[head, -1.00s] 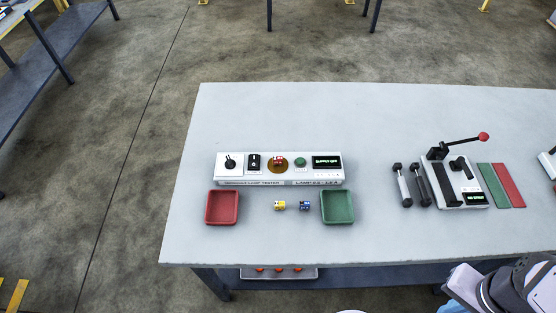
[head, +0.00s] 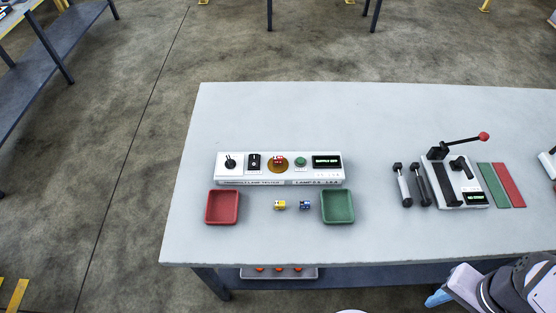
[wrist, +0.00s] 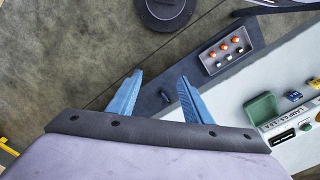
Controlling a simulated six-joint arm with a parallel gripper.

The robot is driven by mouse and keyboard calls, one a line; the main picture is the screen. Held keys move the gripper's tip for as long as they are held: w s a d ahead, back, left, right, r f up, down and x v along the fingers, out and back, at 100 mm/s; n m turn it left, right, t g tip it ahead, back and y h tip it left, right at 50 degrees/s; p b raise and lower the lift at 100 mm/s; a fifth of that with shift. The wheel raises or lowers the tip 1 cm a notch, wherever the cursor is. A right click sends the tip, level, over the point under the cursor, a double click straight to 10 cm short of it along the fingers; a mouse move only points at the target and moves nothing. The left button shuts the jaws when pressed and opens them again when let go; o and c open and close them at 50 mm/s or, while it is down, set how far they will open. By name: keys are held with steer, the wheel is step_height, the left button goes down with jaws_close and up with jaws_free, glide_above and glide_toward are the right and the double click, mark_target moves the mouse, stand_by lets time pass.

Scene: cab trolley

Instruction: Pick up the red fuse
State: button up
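A small red fuse (head: 278,160) sits on the amber disc of the white lamp tester (head: 232,171), on the grey table in the head view. A yellow fuse (head: 279,205) and a blue fuse (head: 305,205) lie in front of the tester. In the wrist view my gripper (wrist: 160,83) is open, its two blue fingers apart with nothing between them. In the head view only one blue fingertip (head: 438,298) shows, at the bottom right, beyond the table's front edge and far from the red fuse. The red fuse is not visible in the wrist view.
A red tray (head: 222,222) and a green tray (head: 338,220) flank the loose fuses. To the right stand dark-ended cylinders (head: 403,187) and a device with a red-knobbed lever (head: 484,136). A tray of orange and white pieces (wrist: 211,70) is on the lower shelf.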

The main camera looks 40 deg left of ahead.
mark_target(278, 159)
steer(key=w+a+f+n+t+y+b, duration=0.15)
steer(key=w+a, duration=0.25)
steer(key=a, duration=0.5)
steer(key=w+a+f+n+t+y, duration=0.15)
steer(key=w+a, duration=0.25)
steer(key=a, duration=0.5)
steer(key=w+a+f+n+t+y+b, duration=0.1)
steer(key=w+a+n+t, duration=0.1)
steer(key=w+a, duration=0.5)
steer(key=shift+s+a+f+n+t+y+b, duration=0.5)
steer(key=shift+s+a, duration=1.25)
steer(key=shift+a, duration=2.9)
steer(key=shift+s+a+f+n+t+y+p, duration=0.2)
steer(key=shift+s+a+n+t+y, duration=1.15)
steer(key=shift+a, duration=3.3)
steer(key=shift+s+a+f+n+g+y+b, duration=0.2)
steer(key=shift+s+a+f+y, duration=0.25)
steer(key=shift+s+a, duration=2.95)
steer(key=w+a, duration=0.2)
steer(key=shift+w+a, duration=0.3)
steer(key=shift+p+x, duration=1.15)
steer(key=shift+x, duration=1.35)
steer(key=shift+d, duration=0.1)
